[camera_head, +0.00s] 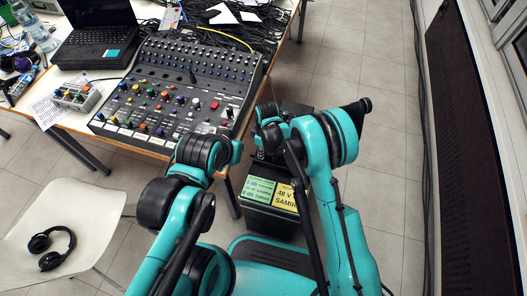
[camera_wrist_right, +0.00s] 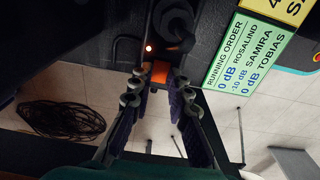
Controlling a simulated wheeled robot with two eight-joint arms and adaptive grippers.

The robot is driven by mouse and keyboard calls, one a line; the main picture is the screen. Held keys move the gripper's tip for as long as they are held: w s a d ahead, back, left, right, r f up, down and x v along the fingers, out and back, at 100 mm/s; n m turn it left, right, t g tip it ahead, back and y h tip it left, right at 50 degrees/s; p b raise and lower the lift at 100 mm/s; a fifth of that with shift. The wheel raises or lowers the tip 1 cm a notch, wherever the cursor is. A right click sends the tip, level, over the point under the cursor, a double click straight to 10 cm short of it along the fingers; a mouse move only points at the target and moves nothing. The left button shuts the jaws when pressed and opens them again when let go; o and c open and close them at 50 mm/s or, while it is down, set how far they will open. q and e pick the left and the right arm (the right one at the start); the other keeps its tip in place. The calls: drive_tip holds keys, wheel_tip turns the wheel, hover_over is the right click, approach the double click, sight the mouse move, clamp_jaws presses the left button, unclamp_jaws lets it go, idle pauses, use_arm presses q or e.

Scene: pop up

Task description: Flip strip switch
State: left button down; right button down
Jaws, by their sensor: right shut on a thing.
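The switch's exact tilt is hard to tell. In the head view, my right arm mostly hides this spot, beside a black case (camera_head: 262,215) with green and yellow labels. My left arm shows in the head view, but its gripper cannot be made out.
A mixing console (camera_head: 180,100) covers the table's front, with a laptop (camera_head: 97,38) behind it and tangled black cables (camera_head: 245,32) at the back. A white chair (camera_head: 75,215) holds headphones (camera_head: 50,247) at left. Open tiled floor (camera_head: 375,70) lies right, before the wall.

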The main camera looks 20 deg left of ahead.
drive_tip(key=c, duration=1.4)
unclamp_jaws()
drive_tip(key=shift+c, duration=0.2)
wheel_tip(320, 180, up, 12)
drive_tip(key=shift+d, duration=0.4)
